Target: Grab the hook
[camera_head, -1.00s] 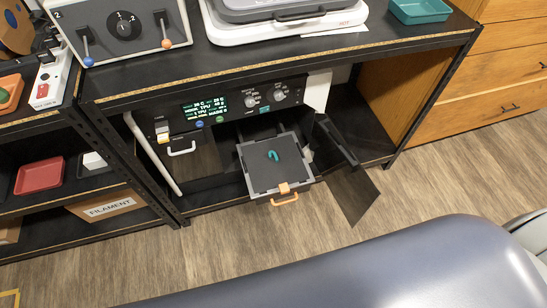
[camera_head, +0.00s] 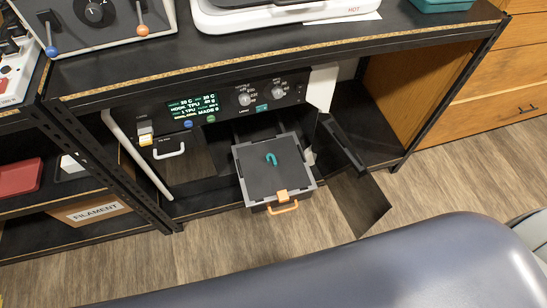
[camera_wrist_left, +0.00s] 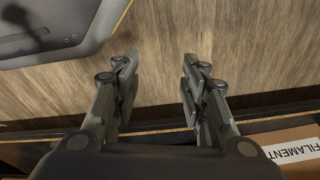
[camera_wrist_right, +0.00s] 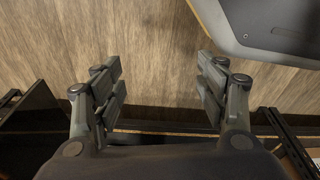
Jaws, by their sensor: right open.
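A small teal hook (camera_head: 271,159) lies on the dark print bed (camera_head: 284,178) of a pulled-out grey tray with an orange handle (camera_head: 283,208), below the printer's display. Neither gripper shows in the head view. My left gripper (camera_wrist_left: 159,82) is open and empty in the left wrist view, above the wood floor near the shelf edge. My right gripper (camera_wrist_right: 161,82) is open and empty in the right wrist view, also over the floor. The hook is not in either wrist view.
The printer's dark door (camera_head: 350,190) hangs open just right of the tray. A black shelf post (camera_head: 110,165) and a filament box (camera_head: 88,208) are at left. My blue-grey base fills the front. Bare floor (camera_head: 205,255) lies between base and shelf.

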